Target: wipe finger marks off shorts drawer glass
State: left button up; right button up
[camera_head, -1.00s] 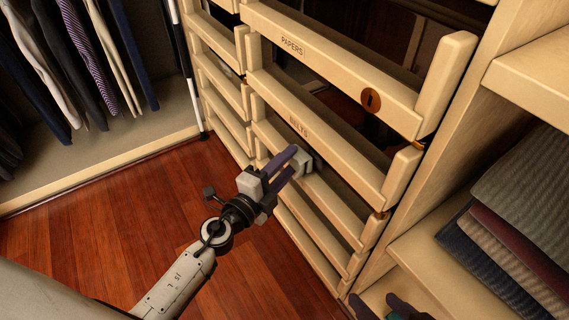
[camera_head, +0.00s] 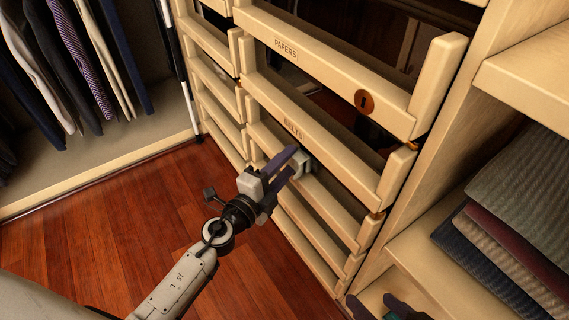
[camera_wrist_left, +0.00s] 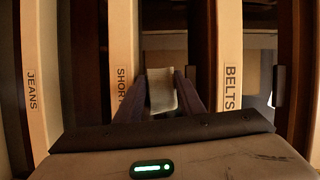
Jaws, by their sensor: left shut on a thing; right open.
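The shorts drawer front (camera_wrist_left: 122,40) shows in the left wrist view as a pale wooden rail; its label reads "SHORT", the rest covered by a finger. In the head view its label is hidden; it appears to be the rail (camera_head: 335,212) below the belts drawer. My left gripper (camera_head: 290,163) is shut on a pale grey cloth or pad (camera_wrist_left: 162,88). The pad is by the opening between the shorts and belts rails; I cannot tell whether it touches glass. No finger marks are discernible. My right gripper (camera_head: 376,306) is open at the bottom edge, partly cut off.
The belts drawer (camera_head: 340,155) and papers drawer (camera_head: 330,65) are above. The jeans drawer (camera_wrist_left: 32,100) is beside the shorts rail in the wrist view. Folded clothes (camera_head: 520,220) lie on right shelves; trousers (camera_head: 70,60) hang left. The wooden floor (camera_head: 90,230) is clear.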

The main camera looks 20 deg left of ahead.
aim_at(301, 173)
pick_arm(q)
jog(key=shift+w+d, duration=0.25)
jog(key=shift+s, duration=0.1)
jog(key=shift+s+d, duration=0.7)
jog(key=shift+d, duration=0.15)
jog(key=shift+s+d+f, duration=0.2)
jog(key=shift+s+d, duration=0.45)
jog(key=shift+d, duration=0.15)
jog(key=shift+w+d, duration=0.1)
jog(key=shift+d, duration=0.05)
jog(key=shift+f, duration=0.1)
jog(key=shift+w+a, duration=1.15)
jog(key=shift+a, duration=0.15)
jog(key=shift+c, duration=0.3)
jog(key=shift+w+a+r, duration=0.15)
jog(key=shift+a+r, duration=0.1)
jog(key=shift+r, duration=0.05)
jog(key=shift+c, duration=0.4)
jog(key=shift+w+a+r, duration=0.1)
jog(key=shift+w, duration=0.15)
